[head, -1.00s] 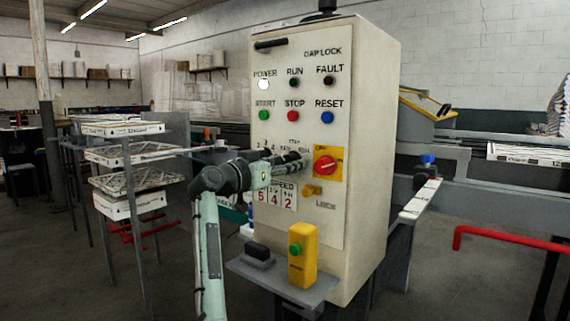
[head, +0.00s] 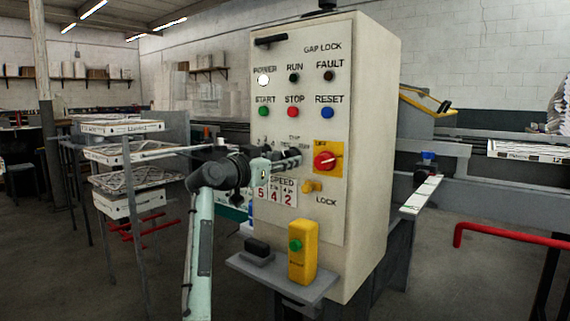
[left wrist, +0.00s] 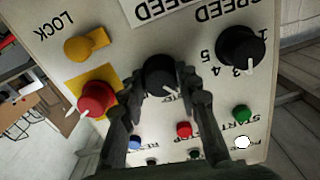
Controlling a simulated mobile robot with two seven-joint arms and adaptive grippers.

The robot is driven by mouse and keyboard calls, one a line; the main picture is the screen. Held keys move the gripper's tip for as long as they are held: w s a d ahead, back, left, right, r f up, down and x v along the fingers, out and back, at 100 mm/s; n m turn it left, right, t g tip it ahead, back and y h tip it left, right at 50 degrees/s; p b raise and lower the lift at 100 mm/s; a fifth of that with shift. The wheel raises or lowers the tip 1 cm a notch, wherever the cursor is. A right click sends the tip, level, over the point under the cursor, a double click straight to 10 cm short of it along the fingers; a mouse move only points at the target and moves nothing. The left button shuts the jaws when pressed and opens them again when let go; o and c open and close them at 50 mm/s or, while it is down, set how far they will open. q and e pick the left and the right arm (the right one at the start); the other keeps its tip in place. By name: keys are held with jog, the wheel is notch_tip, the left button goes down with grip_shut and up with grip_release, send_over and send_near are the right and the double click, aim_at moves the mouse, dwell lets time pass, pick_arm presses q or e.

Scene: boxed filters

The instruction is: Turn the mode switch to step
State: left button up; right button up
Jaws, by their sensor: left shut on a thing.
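The mode switch is a black round knob (left wrist: 160,75) with a white pointer line, on the pale control panel (head: 330,110). In the left wrist view, which shows the panel upside down, the pointer slants down and right, close to partly hidden lettering that seems to read STEP. My left gripper (head: 292,158) reaches the panel from the left. Its two dark fingers (left wrist: 160,85) stand on either side of the knob and are closed on it. In the head view the gripper hides most of the knob. My right gripper is not in view.
A red rotary switch (head: 325,160) on a yellow plate is close to the right of the gripper, with a yellow lock knob (head: 312,187) below. The black speed knob (left wrist: 241,47) is on the other side. A yellow button box (head: 303,252) stands on the shelf below.

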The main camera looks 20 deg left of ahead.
pick_arm(q)
jog(key=m+b, duration=0.1)
jog(key=m, duration=0.6)
jog(key=shift+f, duration=0.1)
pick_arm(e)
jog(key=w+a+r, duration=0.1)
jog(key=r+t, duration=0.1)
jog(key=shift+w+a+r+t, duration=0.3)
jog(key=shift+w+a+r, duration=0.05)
pick_arm(q)
jog(key=o, duration=1.2)
jog(key=shift+c, duration=0.2)
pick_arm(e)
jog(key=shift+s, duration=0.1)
pick_arm(q)
jog(key=v, duration=1.2)
